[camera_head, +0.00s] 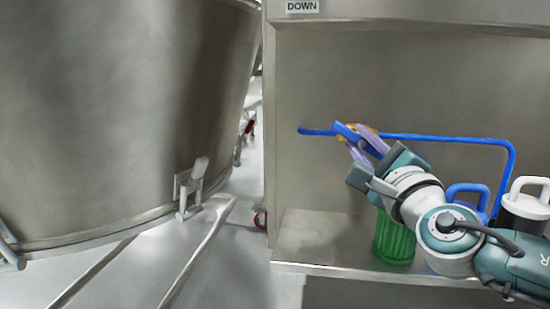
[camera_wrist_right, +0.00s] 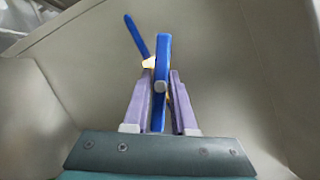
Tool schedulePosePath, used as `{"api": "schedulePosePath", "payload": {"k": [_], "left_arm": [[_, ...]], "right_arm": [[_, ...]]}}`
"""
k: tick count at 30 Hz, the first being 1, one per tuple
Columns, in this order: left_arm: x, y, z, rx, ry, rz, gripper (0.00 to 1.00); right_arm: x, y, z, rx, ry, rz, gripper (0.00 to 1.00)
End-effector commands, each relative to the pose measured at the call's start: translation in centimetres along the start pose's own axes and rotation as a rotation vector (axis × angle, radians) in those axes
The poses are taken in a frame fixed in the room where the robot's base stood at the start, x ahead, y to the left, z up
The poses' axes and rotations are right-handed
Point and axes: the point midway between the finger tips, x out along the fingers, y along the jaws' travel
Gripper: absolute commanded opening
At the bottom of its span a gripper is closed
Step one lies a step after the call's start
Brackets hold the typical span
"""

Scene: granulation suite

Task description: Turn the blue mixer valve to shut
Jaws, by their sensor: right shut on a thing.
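The blue mixer valve has a flat blue handle (camera_head: 345,132) set on a thin blue pipe with a brass-coloured body, in front of the steel cabinet wall. My right gripper (camera_head: 362,143) reaches up to it from the lower right, its purple fingers shut on the handle. In the right wrist view the handle (camera_wrist_right: 163,60) stands upright between the two fingers. The pipe (camera_wrist_right: 137,37) slants off to the upper left there. In the head view the handle slopes down to the right, at an angle to the near-level pipe. The fingers partly hide the valve body. My left gripper is not in view.
The blue pipe (camera_head: 450,139) runs right and bends down. Below my right arm, a green ribbed container (camera_head: 394,240), a blue-handled one (camera_head: 467,190) and a white-handled one (camera_head: 528,204) stand on a steel shelf (camera_head: 325,240). A large steel vessel (camera_head: 110,110) fills the left.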

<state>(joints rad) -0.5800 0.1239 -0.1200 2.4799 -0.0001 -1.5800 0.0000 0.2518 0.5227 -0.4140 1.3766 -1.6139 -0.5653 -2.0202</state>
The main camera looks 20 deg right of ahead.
Motion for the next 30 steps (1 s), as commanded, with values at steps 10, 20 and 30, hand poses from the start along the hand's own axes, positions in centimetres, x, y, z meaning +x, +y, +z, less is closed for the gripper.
{"api": "schedulePosePath", "payload": {"k": [10, 20, 30], "left_arm": [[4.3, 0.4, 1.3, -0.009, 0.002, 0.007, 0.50], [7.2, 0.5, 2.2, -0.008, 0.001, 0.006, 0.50], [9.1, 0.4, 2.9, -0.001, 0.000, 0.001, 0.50]], "right_arm": [[-0.1, 0.5, -0.2, 0.306, 0.000, -0.129, 0.00], [-0.1, 0.4, -0.2, 0.593, 0.000, -0.247, 0.00], [0.0, 0.2, -0.1, 0.829, 0.001, -0.343, 0.00]]}}
